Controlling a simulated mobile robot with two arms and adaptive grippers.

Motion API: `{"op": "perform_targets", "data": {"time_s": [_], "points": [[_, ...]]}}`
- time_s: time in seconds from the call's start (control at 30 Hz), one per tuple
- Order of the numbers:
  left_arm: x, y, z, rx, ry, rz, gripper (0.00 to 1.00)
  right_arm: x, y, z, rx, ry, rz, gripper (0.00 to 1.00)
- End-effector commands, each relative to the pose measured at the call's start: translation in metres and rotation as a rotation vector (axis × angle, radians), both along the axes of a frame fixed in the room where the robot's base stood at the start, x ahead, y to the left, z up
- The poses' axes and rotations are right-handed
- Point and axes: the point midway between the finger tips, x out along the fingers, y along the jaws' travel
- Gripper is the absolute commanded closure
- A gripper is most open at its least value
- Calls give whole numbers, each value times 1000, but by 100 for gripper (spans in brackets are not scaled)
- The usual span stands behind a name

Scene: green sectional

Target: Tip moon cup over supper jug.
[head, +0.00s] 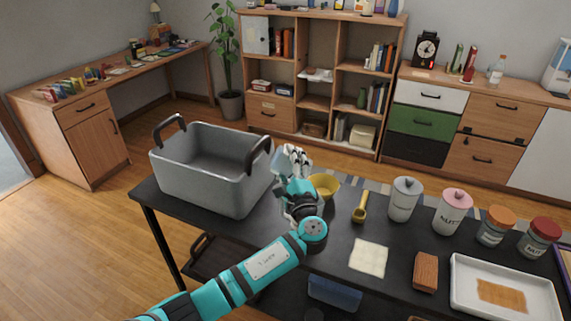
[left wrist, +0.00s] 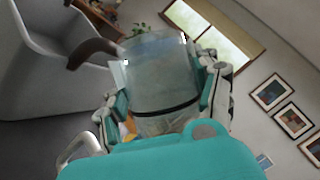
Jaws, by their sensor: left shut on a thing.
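My left gripper (head: 290,165) is shut on a clear cup with a dark band, which fills the middle of the left wrist view (left wrist: 160,75). In the head view the fingers mostly hide this cup. It is held above the black table, between the grey tub and a yellow bowl-like vessel (head: 326,184). I cannot read a name on the cup, and its tilt and contents are unclear. No vessel in view is plainly marked as the supper jug. My right gripper is not in view.
The grey tub (head: 205,184) with dark handles stands left of the gripper. Right of it lie a yellow scoop (head: 361,207), a cream cloth (head: 369,257) and a brown block (head: 426,272). A white jar (head: 404,201), a pink-lidded jar (head: 452,213) and a white tray (head: 464,297) stand further right.

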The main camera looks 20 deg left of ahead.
Motion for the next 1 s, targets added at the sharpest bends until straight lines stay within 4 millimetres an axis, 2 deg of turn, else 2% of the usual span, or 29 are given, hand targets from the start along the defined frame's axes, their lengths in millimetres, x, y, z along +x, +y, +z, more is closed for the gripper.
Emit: {"op": "perform_targets", "data": {"time_s": [0.47,1.0], "points": [[0,0,1,7,1,0,71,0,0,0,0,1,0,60],[1,-6,3,93,26,-1,72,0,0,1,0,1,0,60]]}}
